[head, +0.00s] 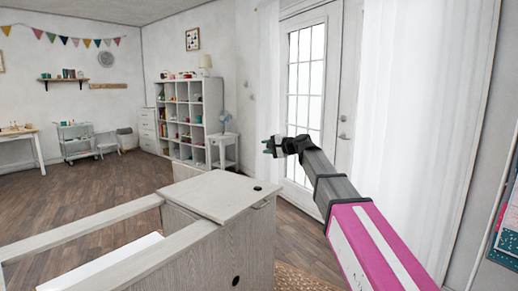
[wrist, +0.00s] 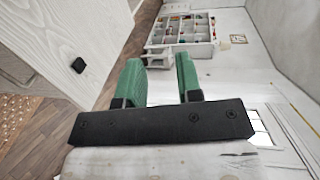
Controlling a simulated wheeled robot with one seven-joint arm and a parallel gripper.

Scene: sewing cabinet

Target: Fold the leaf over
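The sewing cabinet (head: 247,245) is pale whitewashed wood and stands in front of me. A flat panel, apparently the leaf (head: 210,193), lies level on its right part, with a small black knob (head: 258,188) near its right corner. In the wrist view the pale wood surface (wrist: 55,30) and black knob (wrist: 78,65) are at upper left. My gripper (head: 267,146) is in the air beyond and above the panel's right end, apart from it. Its green fingers (wrist: 159,64) are spread with an empty gap between them.
Left of the panel the cabinet is open between two long rails (head: 80,235), with a white surface (head: 115,262) inside. A white stool (head: 224,150) and a shelf unit (head: 190,115) stand behind. A curtain (head: 415,120) and glass door (head: 306,80) are at right.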

